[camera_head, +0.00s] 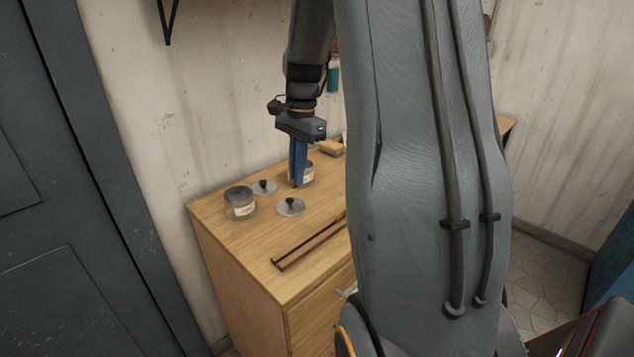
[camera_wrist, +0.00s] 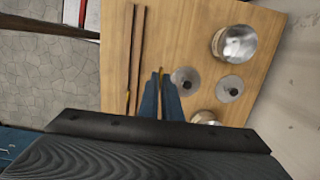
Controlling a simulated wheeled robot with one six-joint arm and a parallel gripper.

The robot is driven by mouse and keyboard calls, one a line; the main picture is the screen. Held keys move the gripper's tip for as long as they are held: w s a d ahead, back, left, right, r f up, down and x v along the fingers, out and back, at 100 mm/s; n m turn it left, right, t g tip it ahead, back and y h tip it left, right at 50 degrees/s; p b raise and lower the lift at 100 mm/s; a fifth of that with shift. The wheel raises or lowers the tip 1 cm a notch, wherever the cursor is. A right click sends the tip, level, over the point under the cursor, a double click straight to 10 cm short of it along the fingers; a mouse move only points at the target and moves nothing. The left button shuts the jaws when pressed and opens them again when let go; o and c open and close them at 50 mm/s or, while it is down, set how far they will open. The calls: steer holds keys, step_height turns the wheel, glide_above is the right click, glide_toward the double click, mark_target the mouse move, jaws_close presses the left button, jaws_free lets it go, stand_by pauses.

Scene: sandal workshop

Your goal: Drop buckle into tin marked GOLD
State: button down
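My gripper (camera_head: 296,184) points down over the wooden cabinet top, its two blue fingers close together. In the wrist view a small gold-coloured piece, apparently the buckle (camera_wrist: 160,70), shows between the fingertips (camera_wrist: 160,74). One round tin (camera_head: 240,205) with a pale label stands at the left; it also shows open from above in the wrist view (camera_wrist: 234,43), with something silvery inside. A second tin (camera_head: 308,172) stands behind my fingers, partly hidden; my gripper body also cuts it off in the wrist view (camera_wrist: 204,117). I cannot read either label.
Two round lids with dark knobs, (camera_head: 264,187) and (camera_head: 291,207), lie flat between the tins. Long thin brown strips (camera_head: 308,243) lie near the cabinet's front edge. A small wooden block (camera_head: 332,148) is farther back. The wall stands close behind.

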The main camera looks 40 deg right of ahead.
steer(key=w+a+r+p, duration=0.2)
steer(key=w+a, duration=0.2)
steer(key=w, duration=0.3)
steer(key=w+a+r+p, duration=0.2)
steer(key=w+a, duration=0.2)
steer(key=w, duration=0.4)
steer(key=f+b, duration=0.1)
steer(key=f, duration=0.1)
steer(key=f+b, duration=0.1)
steer(key=f, duration=0.1)
steer(key=f+b, duration=0.1)
steer(key=f, duration=0.1)
steer(key=shift+w+a, duration=0.2)
steer(key=shift+a, duration=0.1)
steer(key=c, duration=1.9)
jaws_free()
steer(key=shift+r, duration=0.1)
step_height(320, 180, up, 8)
steer(key=b, duration=0.3)
steer(key=shift+d, duration=0.45)
